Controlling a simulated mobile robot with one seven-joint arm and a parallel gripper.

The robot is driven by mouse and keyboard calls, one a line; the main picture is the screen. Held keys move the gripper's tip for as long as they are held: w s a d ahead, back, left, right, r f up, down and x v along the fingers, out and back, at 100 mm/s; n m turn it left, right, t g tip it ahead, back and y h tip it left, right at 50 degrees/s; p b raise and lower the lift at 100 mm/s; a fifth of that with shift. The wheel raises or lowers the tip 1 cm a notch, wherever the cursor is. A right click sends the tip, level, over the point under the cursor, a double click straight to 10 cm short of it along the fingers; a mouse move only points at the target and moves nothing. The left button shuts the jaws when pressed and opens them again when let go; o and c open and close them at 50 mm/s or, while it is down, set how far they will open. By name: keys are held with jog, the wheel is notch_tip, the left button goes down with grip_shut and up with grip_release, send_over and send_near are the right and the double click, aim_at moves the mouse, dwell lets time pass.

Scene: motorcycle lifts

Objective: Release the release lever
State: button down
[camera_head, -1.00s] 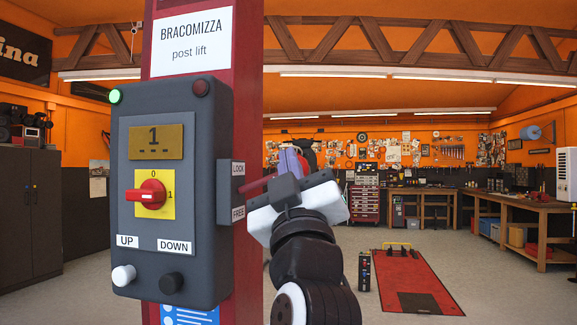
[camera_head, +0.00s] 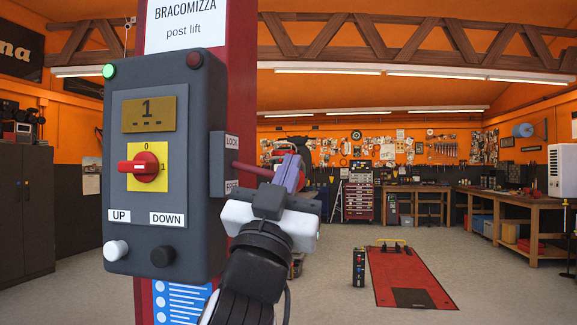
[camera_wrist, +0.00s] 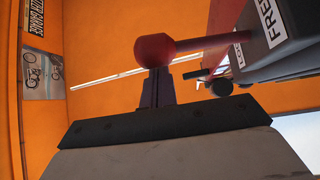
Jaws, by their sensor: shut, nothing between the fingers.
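The release lever (camera_head: 248,170) is a red rod that sticks out to the right of a small side box on the control panel, between the LOCK and FREE labels. In the head view it slopes slightly down toward its outer end, which my gripper hides. My gripper (camera_head: 290,163) is shut and empty, at the lever's outer end. In the wrist view the lever's round red knob (camera_wrist: 154,50) overlaps the tips of the shut fingers (camera_wrist: 155,80). I cannot tell whether they touch.
The grey control panel (camera_head: 190,215) is on a red post close to the left of my gripper. It has a green light, a red switch and UP and DOWN buttons. A red motorcycle lift (camera_head: 408,275) lies on the floor at the right, with open floor around it.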

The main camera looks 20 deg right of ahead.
jog(key=shift+w+a+f+m+g+h+b, duration=0.1)
jog(key=shift+f+m+g+h+b, duration=0.15)
jog(key=shift+f+m+g+h, duration=0.25)
jog(key=shift+w+a+f+m+g+h+b, duration=0.1)
jog(key=shift+f+m+g+h+b, duration=0.25)
jog(key=shift+f+m, duration=0.3)
jog(key=shift+r, duration=0.1)
